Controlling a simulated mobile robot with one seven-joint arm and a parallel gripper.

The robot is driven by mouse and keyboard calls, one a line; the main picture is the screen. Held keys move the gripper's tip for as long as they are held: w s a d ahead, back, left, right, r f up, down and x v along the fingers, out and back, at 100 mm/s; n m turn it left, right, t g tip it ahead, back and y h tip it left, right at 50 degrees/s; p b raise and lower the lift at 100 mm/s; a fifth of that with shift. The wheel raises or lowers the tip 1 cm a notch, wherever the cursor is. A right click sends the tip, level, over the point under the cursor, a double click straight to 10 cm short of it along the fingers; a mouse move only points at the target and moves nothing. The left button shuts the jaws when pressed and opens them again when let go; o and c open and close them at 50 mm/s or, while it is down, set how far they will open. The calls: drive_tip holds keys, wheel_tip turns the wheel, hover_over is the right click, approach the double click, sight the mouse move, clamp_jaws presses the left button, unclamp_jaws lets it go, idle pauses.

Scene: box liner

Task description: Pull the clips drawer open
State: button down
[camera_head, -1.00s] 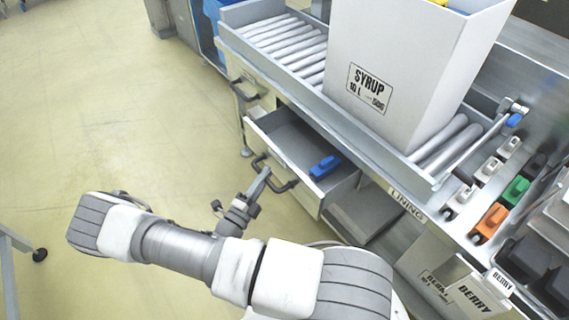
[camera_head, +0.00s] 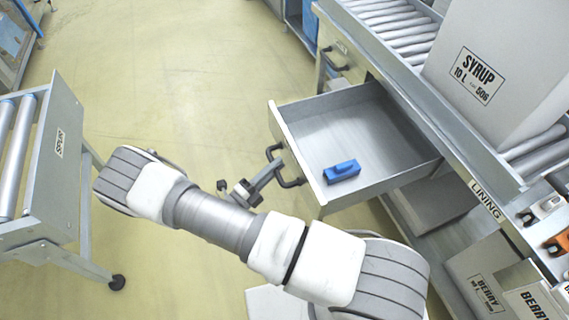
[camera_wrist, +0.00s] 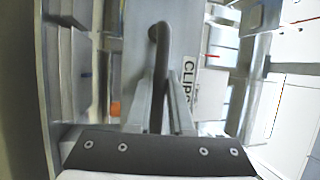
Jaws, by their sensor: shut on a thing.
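The clips drawer (camera_head: 330,122) is a grey drawer pulled well out from under the roller bench, in the head view. A blue clip (camera_head: 341,171) lies on its floor near the front. Its dark bar handle (camera_head: 292,183) is on the front panel. My gripper (camera_head: 274,170) is at that handle. In the wrist view my gripper (camera_wrist: 162,108) has its two fingers closed around the dark handle (camera_wrist: 159,50), beside a label (camera_wrist: 189,88) reading "CLIP", partly hidden by a finger.
A second drawer with a handle (camera_head: 334,58) sits shut farther along the bench. The white SYRUP box (camera_head: 485,50) stands on the rollers (camera_head: 392,22). A SPURS roller cart (camera_head: 52,160) stands at left. Open floor (camera_head: 190,80) lies between cart and drawer.

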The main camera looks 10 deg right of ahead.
drive_tip(key=shift+s+a, duration=0.2)
drive_tip(key=shift+a, duration=1.1)
drive_tip(key=c, duration=0.8)
unclamp_jaws()
drive_tip(key=shift+a, duration=0.1)
drive_tip(key=p+v, duration=0.1)
drive_tip(key=v, duration=1.6)
drive_tip(key=shift+a, duration=0.1)
